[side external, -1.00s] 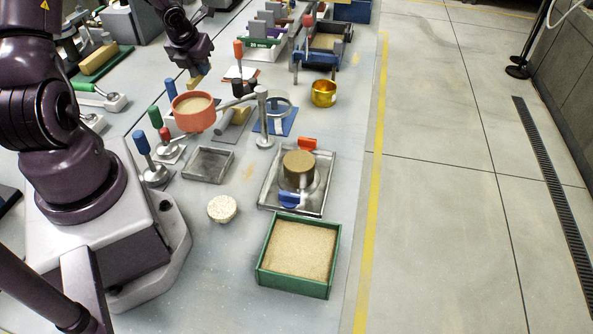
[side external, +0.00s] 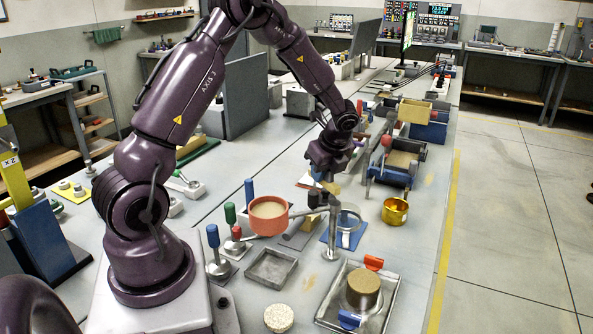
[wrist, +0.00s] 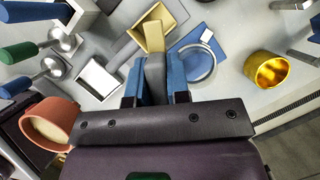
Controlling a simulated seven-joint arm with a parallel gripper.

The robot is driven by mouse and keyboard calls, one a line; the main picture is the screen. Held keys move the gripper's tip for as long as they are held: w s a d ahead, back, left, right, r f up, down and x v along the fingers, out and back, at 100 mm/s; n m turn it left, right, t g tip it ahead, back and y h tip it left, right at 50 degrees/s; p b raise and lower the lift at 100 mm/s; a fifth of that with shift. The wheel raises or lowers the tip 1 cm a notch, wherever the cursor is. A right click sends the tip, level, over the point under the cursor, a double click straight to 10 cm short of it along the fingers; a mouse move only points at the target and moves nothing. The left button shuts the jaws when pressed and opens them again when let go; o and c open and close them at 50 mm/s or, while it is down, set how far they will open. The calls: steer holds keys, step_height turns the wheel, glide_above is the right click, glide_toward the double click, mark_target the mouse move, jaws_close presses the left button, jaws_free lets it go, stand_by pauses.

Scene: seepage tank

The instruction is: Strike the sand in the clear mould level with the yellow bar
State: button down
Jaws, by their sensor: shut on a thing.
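My gripper (side external: 328,176) is shut on the yellow bar (side external: 333,188); in the wrist view the bar (wrist: 155,36) sticks out past the blue-sided fingers (wrist: 155,82), above the bench. A round mass of brown sand (side external: 364,281) stands on a metal tray (side external: 330,312) at the front right, with an orange tab behind it and a blue tab in front. Clear mould walls around this sand are hard to make out. The sand is well in front of my gripper and outside the wrist view.
A gold cup (side external: 395,211) is to the right. Several colored-handled tools (side external: 217,255) and an empty grey tray (side external: 271,269) lie near my base.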

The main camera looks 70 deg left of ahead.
steer(key=w+d+r+n+g+h, duration=0.25)
steer(key=d+n, duration=0.45)
steer(key=d, duration=0.4)
steer(key=s+d+r+n+h, duration=0.15)
steer(key=d+n, duration=0.25)
steer(key=d, duration=0.5)
steer(key=s+d+n, duration=0.2)
steer(key=d+n, duration=0.2)
steer(key=d, duration=0.5)
steer(key=shift+s+a+f+n+t+h, duration=0.1)
steer(key=shift+s+a+f+n+h, duration=0.45)
steer(key=shift+a+f+n, duration=0.85)
steer(key=shift+s+a+f+n+t+h, duration=0.1)
steer(key=shift+s+a+f+n+h, duration=0.45)
steer(key=shift+f+n, duration=1.4)
steer(key=shift+s+a+f+n+t+h, duration=0.15)
steer(key=shift+a+f+n+h, duration=0.55)
steer(key=shift+a+f+n, duration=1.05)
steer(key=shift+s+d+f+m, duration=0.1)
steer(key=shift+d+f+m, duration=0.4)
steer(key=shift+f, duration=0.1)
steer(key=shift+f, duration=0.35)
